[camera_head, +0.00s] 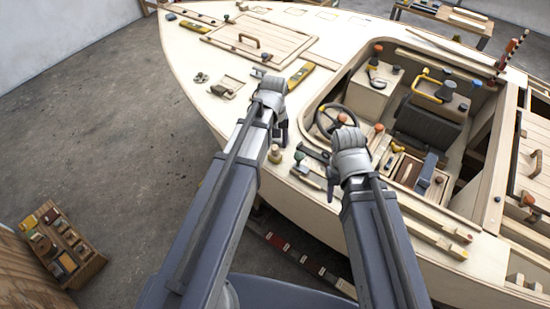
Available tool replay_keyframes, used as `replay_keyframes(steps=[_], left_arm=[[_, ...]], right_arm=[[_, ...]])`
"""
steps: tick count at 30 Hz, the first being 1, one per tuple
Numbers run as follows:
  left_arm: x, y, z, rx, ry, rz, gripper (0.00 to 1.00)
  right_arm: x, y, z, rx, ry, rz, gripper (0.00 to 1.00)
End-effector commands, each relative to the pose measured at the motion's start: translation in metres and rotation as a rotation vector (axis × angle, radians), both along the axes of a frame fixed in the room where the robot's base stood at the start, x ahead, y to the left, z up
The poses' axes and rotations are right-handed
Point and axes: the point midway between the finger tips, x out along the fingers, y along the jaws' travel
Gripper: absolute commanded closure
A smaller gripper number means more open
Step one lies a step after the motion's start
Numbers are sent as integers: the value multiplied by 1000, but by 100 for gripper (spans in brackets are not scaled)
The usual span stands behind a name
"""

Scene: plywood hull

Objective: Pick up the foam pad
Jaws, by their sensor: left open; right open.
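I cannot pick out the foam pad for certain among the many small items on the pale plywood hull (225,70) and in its cockpit. My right gripper (320,166) is over the side deck at the cockpit's near left corner, below the steering wheel (334,120). Its dark fingers are apart, and no held object shows in either gripper.
The cockpit holds a dark seat (428,124), a console (368,88) and a wooden tray (407,172) of small items. A wooden rack (88,268) with coloured blocks stands on the floor at lower left. The grey floor (110,130) left of the hull is clear.

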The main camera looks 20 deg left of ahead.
Motion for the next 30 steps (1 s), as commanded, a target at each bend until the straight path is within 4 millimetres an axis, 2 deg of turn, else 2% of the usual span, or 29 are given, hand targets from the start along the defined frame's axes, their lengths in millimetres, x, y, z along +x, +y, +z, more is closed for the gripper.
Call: replay_keyframes(steps=[1,6,16,30], left_arm=[[4,-1,-13,0,0,0,33],[5,-1,-33,0,0,0,33],[5,-1,-34,0,0,0,33],[5,-1,-34,0,0,0,86]], right_arm=[[0,0,-13,0,0,0,50],[0,0,-33,0,0,0,50],[0,0,-34,0,0,0,50],[0,0,-34,0,0,0,50]])
